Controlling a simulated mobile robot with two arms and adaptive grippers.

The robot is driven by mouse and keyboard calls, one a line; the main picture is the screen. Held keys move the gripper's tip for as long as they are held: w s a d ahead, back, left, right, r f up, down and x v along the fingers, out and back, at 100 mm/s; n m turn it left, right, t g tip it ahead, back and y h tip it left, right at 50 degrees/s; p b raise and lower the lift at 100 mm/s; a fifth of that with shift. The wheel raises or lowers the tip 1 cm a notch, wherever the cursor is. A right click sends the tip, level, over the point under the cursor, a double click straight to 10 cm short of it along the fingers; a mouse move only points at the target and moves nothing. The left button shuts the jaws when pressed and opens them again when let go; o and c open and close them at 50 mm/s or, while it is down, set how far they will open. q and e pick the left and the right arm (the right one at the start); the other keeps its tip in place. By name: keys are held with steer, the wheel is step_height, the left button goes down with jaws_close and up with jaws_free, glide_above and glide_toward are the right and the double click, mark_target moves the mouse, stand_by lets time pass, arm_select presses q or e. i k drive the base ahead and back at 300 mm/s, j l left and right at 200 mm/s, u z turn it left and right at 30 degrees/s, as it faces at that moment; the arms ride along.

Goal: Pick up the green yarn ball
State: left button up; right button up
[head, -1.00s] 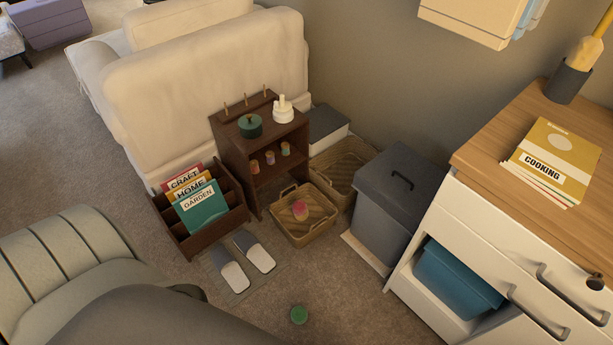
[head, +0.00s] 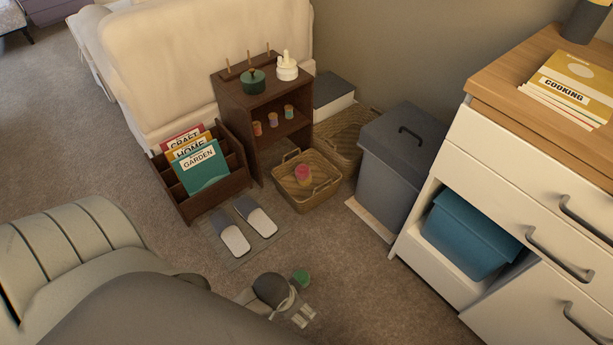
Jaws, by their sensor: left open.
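The green yarn ball (head: 301,277) lies on the carpet in the lower middle of the head view, in front of the basket. My left gripper (head: 305,309) is low in the picture, just below the ball, with its pale fingers pointing to the lower right. The gripper is open and empty, and the ball shows beside it, not between the fingers. Whether they touch cannot be told. My right gripper is not in view.
A wicker basket (head: 291,193) with a pink item stands behind the ball. Slippers (head: 245,227) on a mat lie to the left. A grey bin (head: 395,170) and white drawer cabinet (head: 437,265) stand at the right. Carpet around the ball is clear.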

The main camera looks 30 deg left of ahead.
mark_target(304, 278)
steer(key=k+u, duration=0.15)
steer(key=u, duration=0.35)
steer(key=k+j+u, duration=0.1)
steer(key=u, duration=0.35)
